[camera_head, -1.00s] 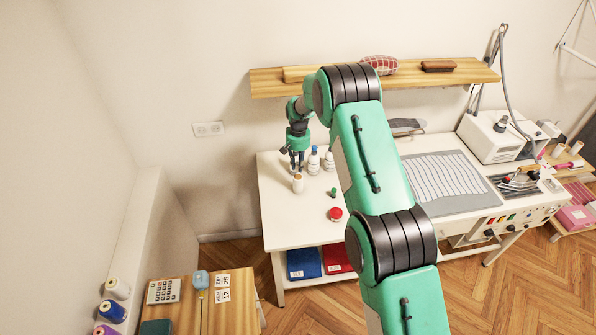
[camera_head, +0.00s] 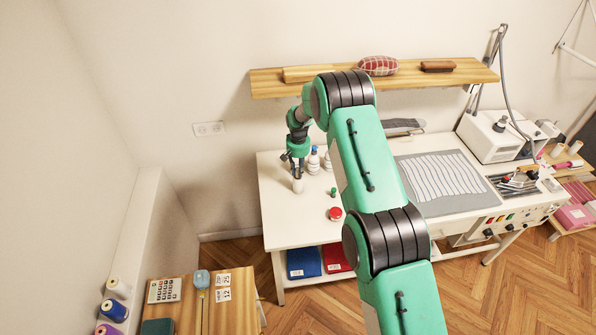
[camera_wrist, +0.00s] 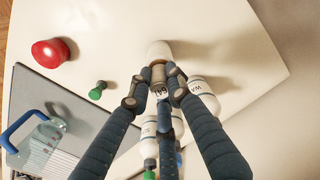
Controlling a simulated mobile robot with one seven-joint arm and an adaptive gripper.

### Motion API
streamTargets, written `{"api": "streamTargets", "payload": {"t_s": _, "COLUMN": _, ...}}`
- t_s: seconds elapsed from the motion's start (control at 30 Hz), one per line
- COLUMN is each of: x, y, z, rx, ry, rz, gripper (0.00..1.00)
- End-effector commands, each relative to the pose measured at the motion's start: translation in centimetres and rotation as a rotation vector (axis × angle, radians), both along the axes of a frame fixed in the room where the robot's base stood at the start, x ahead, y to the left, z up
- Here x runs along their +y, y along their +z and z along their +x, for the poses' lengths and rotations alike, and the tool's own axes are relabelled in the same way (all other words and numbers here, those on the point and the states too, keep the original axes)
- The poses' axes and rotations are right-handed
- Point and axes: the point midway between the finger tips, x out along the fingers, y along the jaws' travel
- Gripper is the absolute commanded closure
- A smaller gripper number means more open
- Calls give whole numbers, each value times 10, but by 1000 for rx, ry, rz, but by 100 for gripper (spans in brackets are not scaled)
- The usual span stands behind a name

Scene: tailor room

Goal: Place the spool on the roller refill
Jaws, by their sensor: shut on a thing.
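My gripper (camera_wrist: 154,92) is shut on a small tan spool (camera_wrist: 158,74), which sits between the fingertips in the wrist view. The white roller refill (camera_wrist: 159,49) stands upright on the table just beyond the spool; it also shows in the head view (camera_head: 298,187). The spool is in line with the refill's top end. I cannot tell whether they touch. In the head view my gripper (camera_head: 297,172) points down right above the refill and hides the spool.
White bottles (camera_head: 314,160) stand close to the right of my gripper. A small green item (camera_head: 333,191) and a red round item (camera_head: 335,213) lie nearer the table's front. A wooden shelf (camera_head: 440,75) is above. The table's left part (camera_head: 275,190) is clear.

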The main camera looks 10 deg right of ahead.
Motion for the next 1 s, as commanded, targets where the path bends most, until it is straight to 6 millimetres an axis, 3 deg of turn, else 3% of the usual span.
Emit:
{"api": "streamTargets", "payload": {"t_s": 0.17, "x": 0, "y": -4, "z": 0, "rx": 0, "ry": 0, "rz": 0, "gripper": 95}}
{"api": "streamTargets", "payload": {"t_s": 0.2, "x": 0, "y": -3, "z": 0, "rx": 0, "ry": 0, "rz": 0, "gripper": 74}}
{"api": "streamTargets", "payload": {"t_s": 0.27, "x": 0, "y": -3, "z": 0, "rx": 0, "ry": 0, "rz": 0, "gripper": 63}}
{"api": "streamTargets", "payload": {"t_s": 0.73, "x": 0, "y": 1, "z": 0, "rx": 0, "ry": 0, "rz": 0, "gripper": 63}}
{"api": "streamTargets", "payload": {"t_s": 1.0, "x": 0, "y": 22, "z": 0, "rx": -1, "ry": 0, "rz": 0, "gripper": 63}}
